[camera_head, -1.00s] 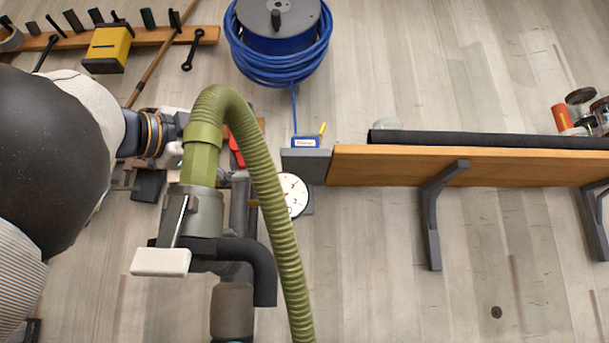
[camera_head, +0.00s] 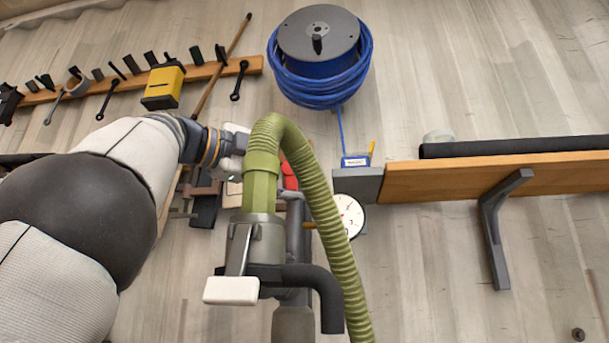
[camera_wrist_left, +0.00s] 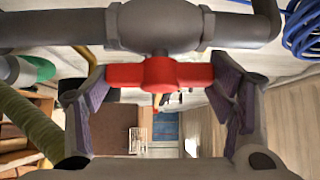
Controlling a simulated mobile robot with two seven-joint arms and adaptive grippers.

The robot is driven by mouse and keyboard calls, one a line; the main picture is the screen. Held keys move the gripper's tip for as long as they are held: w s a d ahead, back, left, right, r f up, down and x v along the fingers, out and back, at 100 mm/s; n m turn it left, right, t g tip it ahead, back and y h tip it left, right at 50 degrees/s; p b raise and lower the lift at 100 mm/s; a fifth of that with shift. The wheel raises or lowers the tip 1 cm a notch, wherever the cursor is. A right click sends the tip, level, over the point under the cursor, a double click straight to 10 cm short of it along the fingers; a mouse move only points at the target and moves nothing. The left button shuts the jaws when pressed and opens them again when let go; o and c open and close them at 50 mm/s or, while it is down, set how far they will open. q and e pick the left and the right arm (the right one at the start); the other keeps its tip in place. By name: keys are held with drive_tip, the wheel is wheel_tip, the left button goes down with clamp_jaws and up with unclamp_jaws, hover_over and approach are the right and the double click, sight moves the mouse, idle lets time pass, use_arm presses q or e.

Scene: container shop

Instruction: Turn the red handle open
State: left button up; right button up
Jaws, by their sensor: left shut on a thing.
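The red handle (camera_wrist_left: 160,75) lies across the wrist view, just below the grey valve body (camera_wrist_left: 160,25) on a dark pipe. My left gripper (camera_wrist_left: 160,88) has one finger at each end of the handle and is shut on it. In the head view, only a small part of the red handle (camera_head: 289,176) shows behind the green hose. My left gripper in that view is largely hidden by the hose and its fitting. My right gripper is in neither view.
The green ribbed hose (camera_head: 337,235) arches in front of the pipework. A round gauge (camera_head: 349,214) sits to its right. A wooden shelf (camera_head: 440,181) on brackets extends right. A blue hose reel (camera_head: 318,68) and a tool rack (camera_head: 215,70) are on the wall above.

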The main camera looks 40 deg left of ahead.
use_arm(q)
drive_tip(key=shift+m, duration=0.3)
drive_tip(key=o, duration=1.2)
drive_tip(key=shift+c, duration=0.2)
drive_tip(key=v, duration=1.2)
drive_tip(key=shift+r, duration=0.2)
